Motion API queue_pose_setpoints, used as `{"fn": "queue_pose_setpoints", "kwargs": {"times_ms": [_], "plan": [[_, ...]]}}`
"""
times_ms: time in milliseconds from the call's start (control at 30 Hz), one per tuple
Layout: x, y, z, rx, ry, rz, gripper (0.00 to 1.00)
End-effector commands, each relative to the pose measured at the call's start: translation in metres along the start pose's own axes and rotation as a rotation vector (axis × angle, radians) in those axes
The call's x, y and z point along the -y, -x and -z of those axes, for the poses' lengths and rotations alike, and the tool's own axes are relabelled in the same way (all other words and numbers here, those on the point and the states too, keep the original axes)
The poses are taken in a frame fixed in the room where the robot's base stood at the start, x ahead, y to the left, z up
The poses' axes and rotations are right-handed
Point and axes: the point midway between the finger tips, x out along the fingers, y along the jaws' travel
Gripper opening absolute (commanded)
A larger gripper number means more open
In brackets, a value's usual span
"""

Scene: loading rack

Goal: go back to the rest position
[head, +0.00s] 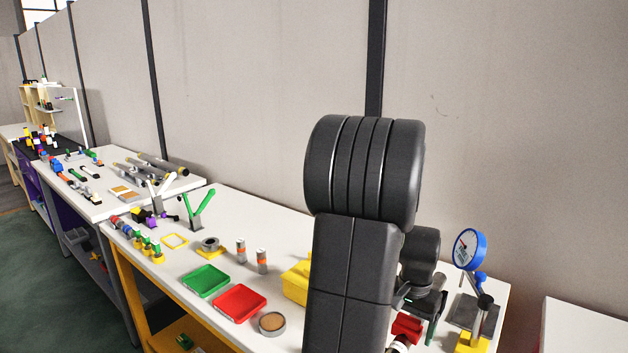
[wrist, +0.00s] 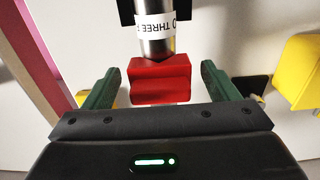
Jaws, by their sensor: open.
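My gripper (wrist: 160,76) is open in the wrist view, with one green finger on each side of a red block (wrist: 160,82). A gap shows between each finger and the block. A metal cylinder (wrist: 155,45) with a white label reading "THREE" lies at the block's notched far side. In the head view, my arm hides much of the gripper (head: 428,318). The red block (head: 408,325) shows beside it, with part of the labelled cylinder (head: 399,344) at the lower edge.
A blue dial gauge on a stand (head: 469,249) is close to the right of my gripper. A yellow bin (head: 295,284), red tray (head: 239,302), green tray (head: 205,281) and round dish (head: 272,323) lie to the left. A wall stands behind the bench.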

Motion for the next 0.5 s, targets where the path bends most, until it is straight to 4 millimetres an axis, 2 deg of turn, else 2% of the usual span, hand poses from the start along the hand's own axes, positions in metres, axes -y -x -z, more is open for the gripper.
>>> {"fn": "queue_pose_setpoints", "kwargs": {"times_ms": [100, 133, 300, 500], "plan": [[0.0, 0.022, 0.0, -0.003, 0.0, 0.001, 0.81], [0.0, 0.019, 0.0, -0.002, 0.0, 0.001, 0.81], [0.0, 0.05, 0.001, -0.002, 0.0, 0.001, 0.81], [0.0, 0.071, 0.0, -0.002, 0.0, 0.001, 0.81]]}}
